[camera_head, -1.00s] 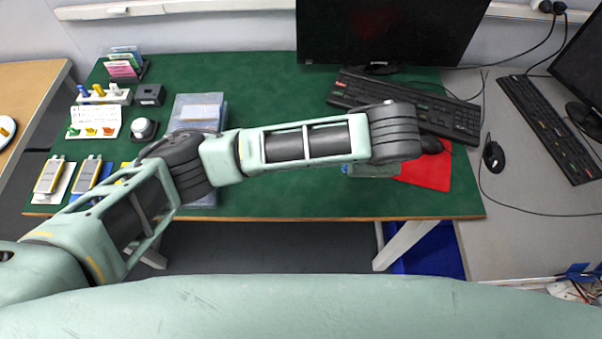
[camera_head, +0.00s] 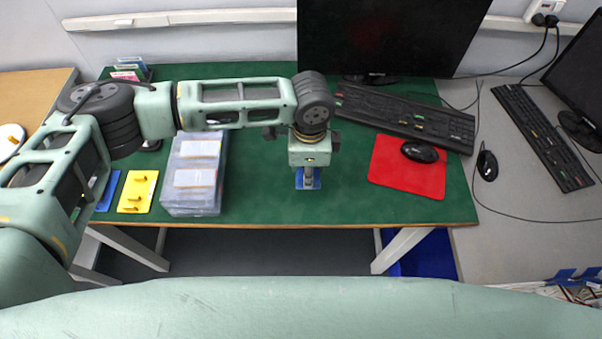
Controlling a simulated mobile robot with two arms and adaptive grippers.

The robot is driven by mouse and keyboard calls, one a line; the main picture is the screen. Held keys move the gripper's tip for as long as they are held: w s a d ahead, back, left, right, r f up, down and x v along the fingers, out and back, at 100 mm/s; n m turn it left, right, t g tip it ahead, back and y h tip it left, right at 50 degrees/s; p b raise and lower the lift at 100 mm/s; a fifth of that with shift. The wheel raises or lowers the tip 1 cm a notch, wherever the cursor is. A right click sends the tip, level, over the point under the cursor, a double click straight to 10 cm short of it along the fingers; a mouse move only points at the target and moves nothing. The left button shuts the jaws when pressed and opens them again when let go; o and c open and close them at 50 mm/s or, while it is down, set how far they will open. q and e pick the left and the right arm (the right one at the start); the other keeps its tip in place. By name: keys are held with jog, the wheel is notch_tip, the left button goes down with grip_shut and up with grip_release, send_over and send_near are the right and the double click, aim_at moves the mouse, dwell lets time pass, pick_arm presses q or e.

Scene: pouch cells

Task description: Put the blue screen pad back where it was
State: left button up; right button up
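My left gripper (camera_head: 308,182) points down over the middle of the green table, near its front. A small blue piece, which I take to be the blue screen pad (camera_head: 300,184), shows at its fingertips on both sides of the grey fingers. The gripper appears shut on it. The fingers hide most of the pad, and I cannot tell its height above the table. My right gripper is not in view.
A clear box stack (camera_head: 192,205) stands left of the gripper. A yellow pad (camera_head: 138,190) and a blue plate (camera_head: 107,194) lie farther left, partly beside my arm. The red mouse mat (camera_head: 405,178), mouse and keyboard (camera_head: 410,122) lie right. Green table around the gripper is clear.

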aim_at(301, 178)
pick_arm(q)
jog(key=shift+w+a+f, duration=0.6)
jog(key=shift+w+a, duration=0.1)
jog(key=shift+w, duration=0.05)
jog(key=shift+f, duration=0.25)
jog(key=shift+f+p, duration=0.65)
jog(key=shift+f, duration=1.25)
jog(key=o, duration=1)
jog(key=shift+o, duration=0.2)
notch_tip(301, 178, up, 12)
jog(key=shift+r+b, duration=0.1)
jog(key=shift+b, duration=0.75)
jog(key=shift+w, duration=0.1)
